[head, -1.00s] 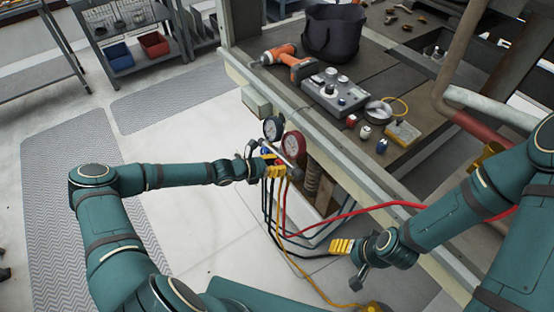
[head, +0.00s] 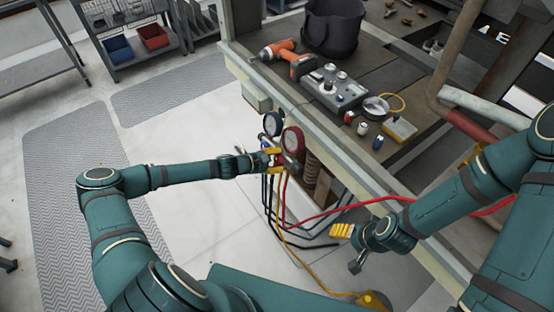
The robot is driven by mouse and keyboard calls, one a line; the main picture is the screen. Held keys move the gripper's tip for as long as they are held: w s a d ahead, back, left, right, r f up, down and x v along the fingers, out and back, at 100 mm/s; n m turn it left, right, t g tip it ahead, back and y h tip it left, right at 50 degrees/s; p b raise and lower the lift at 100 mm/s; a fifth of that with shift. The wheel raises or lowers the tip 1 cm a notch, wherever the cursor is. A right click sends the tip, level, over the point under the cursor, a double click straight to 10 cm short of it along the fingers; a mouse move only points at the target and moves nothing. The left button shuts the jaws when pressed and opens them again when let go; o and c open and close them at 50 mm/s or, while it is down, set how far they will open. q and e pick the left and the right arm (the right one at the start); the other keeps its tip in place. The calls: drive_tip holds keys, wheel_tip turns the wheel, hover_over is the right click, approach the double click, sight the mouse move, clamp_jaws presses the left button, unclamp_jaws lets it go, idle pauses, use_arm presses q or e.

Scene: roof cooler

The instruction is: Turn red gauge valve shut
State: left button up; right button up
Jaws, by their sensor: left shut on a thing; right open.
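The gauge manifold hangs on the near side of the roof unit, with a blue-rimmed gauge (head: 273,123) and a red gauge (head: 293,139). Colored hoses drop from it. My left gripper (head: 276,158) reaches in from the left, its yellow fingers shut at the red gauge valve just below the gauges. The fingers mostly hide the valve, so its turn angle cannot be told. My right gripper (head: 342,230) is open and empty, below and to the right of the manifold, near the red hose (head: 352,208).
On the unit's top lie an orange drill (head: 290,58), a dark bag (head: 333,27), a grey instrument box (head: 333,87) and small canisters (head: 362,128). A yellow hose (head: 310,272) runs to the floor. Pipes (head: 470,130) stand at right.

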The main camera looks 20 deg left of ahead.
use_arm(q)
drive_tip(key=m+b, duration=0.1)
drive_tip(key=m, duration=0.3)
drive_tip(key=shift+d+y+b, duration=0.15)
drive_tip(key=shift+y+b, duration=0.15)
drive_tip(key=shift+b, duration=0.05)
drive_tip(key=shift+m, duration=0.3)
drive_tip(key=o, duration=1.2)
drive_tip(key=shift+s+a+r, duration=0.1)
drive_tip(key=shift+s+a, duration=0.1)
drive_tip(key=shift+a, duration=0.1)
drive_tip(key=v, duration=1.1)
drive_tip(key=shift+s, duration=0.25)
drive_tip(key=shift+d, duration=0.1)
